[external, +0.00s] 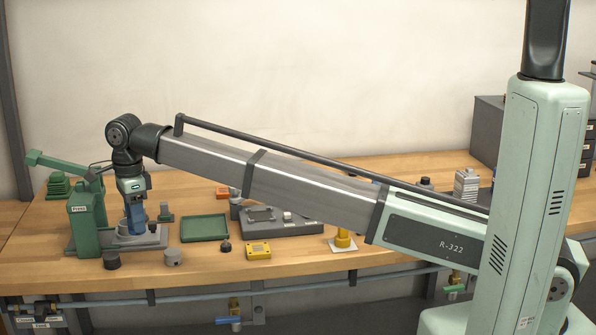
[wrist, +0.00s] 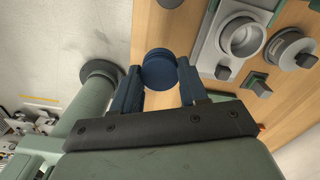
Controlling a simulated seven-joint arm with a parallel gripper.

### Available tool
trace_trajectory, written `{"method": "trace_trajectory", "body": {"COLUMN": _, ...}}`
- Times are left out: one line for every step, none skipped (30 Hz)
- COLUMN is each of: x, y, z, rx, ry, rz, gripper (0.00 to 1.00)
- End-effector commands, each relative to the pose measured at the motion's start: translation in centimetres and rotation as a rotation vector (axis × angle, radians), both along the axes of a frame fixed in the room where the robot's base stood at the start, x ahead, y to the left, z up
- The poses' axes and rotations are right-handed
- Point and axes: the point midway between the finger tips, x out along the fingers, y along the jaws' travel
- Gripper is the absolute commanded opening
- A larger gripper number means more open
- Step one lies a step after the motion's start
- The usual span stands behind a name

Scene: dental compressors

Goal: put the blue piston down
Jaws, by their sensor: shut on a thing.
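The blue piston (wrist: 159,68) shows in the wrist view as a round blue disc between the two blue fingers. My gripper (wrist: 160,82) is shut on it. In the external view my gripper (external: 136,215) points down at the left of the workbench, just right of the green press (external: 84,226) and over the grey base plate (external: 90,243). There I cannot tell the piston apart from the blue fingers. Whether the piston touches anything beneath is not clear. In the wrist view a grey ring-shaped cup (wrist: 241,37) on a light plate lies right of the piston.
A green tray (external: 205,229), a yellow box (external: 258,250) and a grey fixture block (external: 285,229) stand to the right. A yellow piece (external: 343,240) is further right. Bare wood shows between them.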

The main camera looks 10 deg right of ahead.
Motion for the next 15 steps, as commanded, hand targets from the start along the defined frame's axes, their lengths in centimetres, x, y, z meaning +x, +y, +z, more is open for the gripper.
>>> {"method": "trace_trajectory", "body": {"x": 0.0, "y": 0.0, "z": 0.5, "rx": 0.0, "ry": -0.001, "rz": 0.0, "gripper": 0.12}}
{"method": "trace_trajectory", "body": {"x": 0.0, "y": 0.0, "z": 0.7, "rx": 0.0, "ry": 0.0, "rz": 0.0, "gripper": 0.12}}
{"method": "trace_trajectory", "body": {"x": 0.0, "y": 0.0, "z": 0.9, "rx": 0.0, "ry": 0.0, "rz": 0.0, "gripper": 0.12}}
{"method": "trace_trajectory", "body": {"x": 0.1, "y": 0.0, "z": 1.0, "rx": 0.0, "ry": 0.0, "rz": -0.001, "gripper": 0.12}}
{"method": "trace_trajectory", "body": {"x": 0.2, "y": -0.1, "z": 1.1, "rx": -0.001, "ry": 0.0, "rz": -0.002, "gripper": 0.12}}
{"method": "trace_trajectory", "body": {"x": 0.4, "y": -0.2, "z": 1.1, "rx": -0.001, "ry": 0.001, "rz": -0.006, "gripper": 0.12}}
{"method": "trace_trajectory", "body": {"x": 0.8, "y": -0.4, "z": 1.2, "rx": -0.001, "ry": 0.001, "rz": -0.01, "gripper": 0.12}}
{"method": "trace_trajectory", "body": {"x": 1.2, "y": -0.6, "z": 1.2, "rx": -0.001, "ry": 0.001, "rz": -0.015, "gripper": 0.12}}
{"method": "trace_trajectory", "body": {"x": 1.9, "y": -1.0, "z": 1.2, "rx": -0.001, "ry": 0.001, "rz": -0.024, "gripper": 0.12}}
{"method": "trace_trajectory", "body": {"x": 2.5, "y": -1.3, "z": 1.1, "rx": -0.001, "ry": 0.001, "rz": -0.032, "gripper": 0.12}}
{"method": "trace_trajectory", "body": {"x": 3.2, "y": -1.7, "z": 1.1, "rx": -0.001, "ry": 0.001, "rz": -0.041, "gripper": 0.12}}
{"method": "trace_trajectory", "body": {"x": 4.4, "y": -2.4, "z": 1.1, "rx": -0.001, "ry": 0.001, "rz": -0.056, "gripper": 0.12}}
{"method": "trace_trajectory", "body": {"x": 5.3, "y": -2.9, "z": 1.0, "rx": -0.002, "ry": 0.0, "rz": -0.068, "gripper": 0.12}}
{"method": "trace_trajectory", "body": {"x": 6.2, "y": -3.4, "z": 1.0, "rx": -0.003, "ry": 0.001, "rz": -0.081, "gripper": 0.12}}
{"method": "trace_trajectory", "body": {"x": 7.6, "y": -4.3, "z": 0.9, "rx": -0.003, "ry": 0.001, "rz": -0.099, "gripper": 0.12}}
